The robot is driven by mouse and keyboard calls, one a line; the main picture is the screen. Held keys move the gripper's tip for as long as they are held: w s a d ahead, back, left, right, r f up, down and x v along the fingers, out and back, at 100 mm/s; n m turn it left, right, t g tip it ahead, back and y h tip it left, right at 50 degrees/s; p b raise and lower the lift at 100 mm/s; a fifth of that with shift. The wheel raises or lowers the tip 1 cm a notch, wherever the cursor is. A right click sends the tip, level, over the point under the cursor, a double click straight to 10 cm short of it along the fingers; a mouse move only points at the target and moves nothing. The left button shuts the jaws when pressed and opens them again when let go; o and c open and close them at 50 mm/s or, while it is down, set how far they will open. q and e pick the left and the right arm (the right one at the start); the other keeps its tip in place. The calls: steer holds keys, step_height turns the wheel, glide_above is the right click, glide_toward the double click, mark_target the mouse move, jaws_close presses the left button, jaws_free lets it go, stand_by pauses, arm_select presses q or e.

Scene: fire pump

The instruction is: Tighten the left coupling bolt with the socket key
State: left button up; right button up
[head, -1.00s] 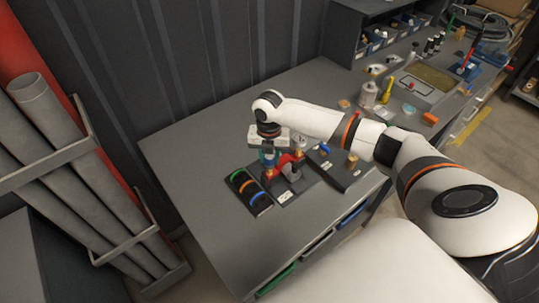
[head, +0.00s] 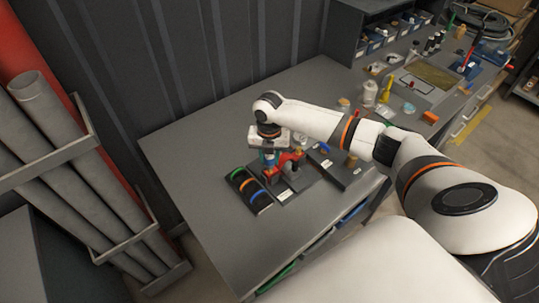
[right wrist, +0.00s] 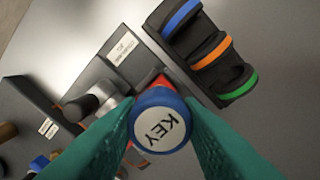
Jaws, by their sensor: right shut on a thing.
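My right gripper (head: 268,158) points down over the red coupling (head: 291,157) on the bench. In the right wrist view its two green fingers (right wrist: 160,128) are shut on the socket key (right wrist: 160,121), which has a round blue-rimmed top with a white KEY label. The key stands over one end of the coupling, whose red body (right wrist: 152,82) shows just behind it. The key's lower end and the left coupling bolt are hidden, so I cannot tell how they meet. My left gripper is not in view.
A black holder (head: 248,190) with blue, orange and green arcs stands beside the coupling. A dark block (head: 343,170) with small parts lies on the other side. Bottles and bins crowd the bench's far right. The bench's left part is clear.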

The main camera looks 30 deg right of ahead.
steer(key=shift+f+b, duration=0.35)
steer(key=shift+f, duration=0.75)
stand_by(0.8)
steer(key=shift+r+m+p, duration=0.15)
steer(key=shift+m+p, duration=0.25)
steer(key=shift+p, duration=0.1)
steer(key=shift+m+p, duration=1)
steer(key=shift+m, duration=0.9)
steer(key=shift+m, duration=0.6)
steer(key=m, duration=0.3)
steer(key=shift+m, duration=0.3)
